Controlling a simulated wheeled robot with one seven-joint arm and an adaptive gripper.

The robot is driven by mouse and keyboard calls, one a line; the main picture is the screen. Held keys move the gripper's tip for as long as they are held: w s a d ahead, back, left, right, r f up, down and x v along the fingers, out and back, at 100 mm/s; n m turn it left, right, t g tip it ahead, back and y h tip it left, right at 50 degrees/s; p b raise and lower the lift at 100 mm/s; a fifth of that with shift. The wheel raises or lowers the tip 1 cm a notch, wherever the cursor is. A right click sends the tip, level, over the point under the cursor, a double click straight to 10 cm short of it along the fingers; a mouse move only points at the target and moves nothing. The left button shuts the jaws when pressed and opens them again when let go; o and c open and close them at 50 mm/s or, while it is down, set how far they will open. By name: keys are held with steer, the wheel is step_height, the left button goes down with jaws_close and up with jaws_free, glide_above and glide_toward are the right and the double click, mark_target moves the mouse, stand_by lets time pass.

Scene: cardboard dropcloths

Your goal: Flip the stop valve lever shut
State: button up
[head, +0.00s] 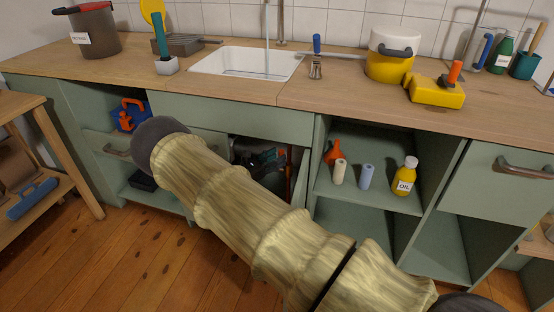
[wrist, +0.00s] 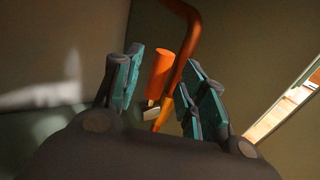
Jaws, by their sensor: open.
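The stop valve's orange lever (wrist: 159,72) stands upright in the wrist view, with a pale metal piece at its foot. It is beside a bent copper pipe (wrist: 188,45). My gripper (wrist: 164,80) is open, with one teal-padded finger on the left and the other on the right. The lever appears between the fingers; I cannot tell whether either finger touches it. In the head view my gripper (head: 264,161) is inside the dark cabinet under the sink, and the lever cannot be made out there.
The sink (head: 245,64) is above the open cabinet. My arm crosses the front and hides part of the opening. A shelf (head: 345,195) to the right holds an oil bottle (head: 405,177), rolls and an orange funnel (head: 334,152). A bright gap (wrist: 285,105) shows at right in the wrist view.

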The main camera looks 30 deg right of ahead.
steer(key=shift+d, duration=0.55)
jaws_close()
steer(key=shift+f, duration=0.15)
